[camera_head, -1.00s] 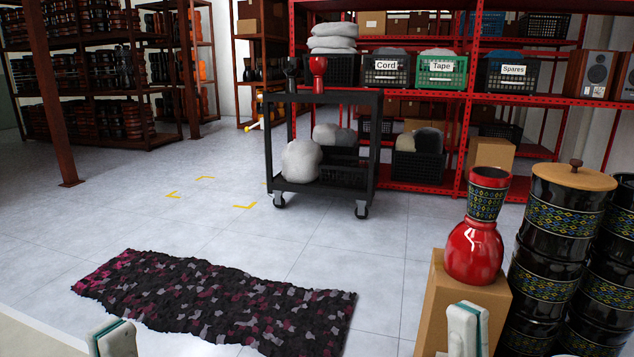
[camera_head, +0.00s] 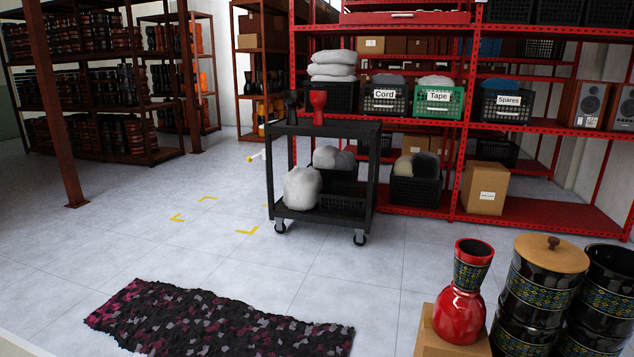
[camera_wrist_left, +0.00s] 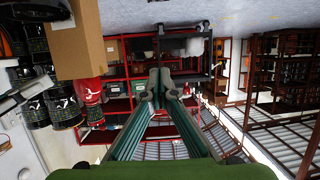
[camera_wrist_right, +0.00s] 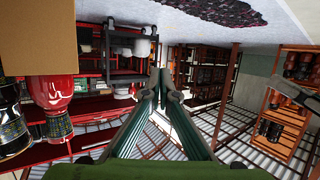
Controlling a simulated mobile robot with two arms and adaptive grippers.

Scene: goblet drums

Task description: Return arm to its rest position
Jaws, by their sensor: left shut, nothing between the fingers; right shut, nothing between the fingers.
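My left gripper (camera_wrist_left: 160,82) shows in the left wrist view with its fingertips together and nothing between them. My right gripper (camera_wrist_right: 160,84) shows in the right wrist view, also shut and empty. Both wrist views are upside down, and neither gripper touches anything there. Neither arm shows in the head view. A red goblet drum (camera_head: 461,314) with a patterned upper part stands upright on a cardboard box (camera_head: 436,338) at the lower right. The drum also shows in the left wrist view (camera_wrist_left: 88,91) and the right wrist view (camera_wrist_right: 52,92).
Black patterned drums (camera_head: 535,300) stand right of the box, one with a wooden lid. A dark rug (camera_head: 220,320) lies in front. A black cart (camera_head: 325,130) stands before red shelving (camera_head: 420,212) with labelled crates. The floor between rug and cart is clear.

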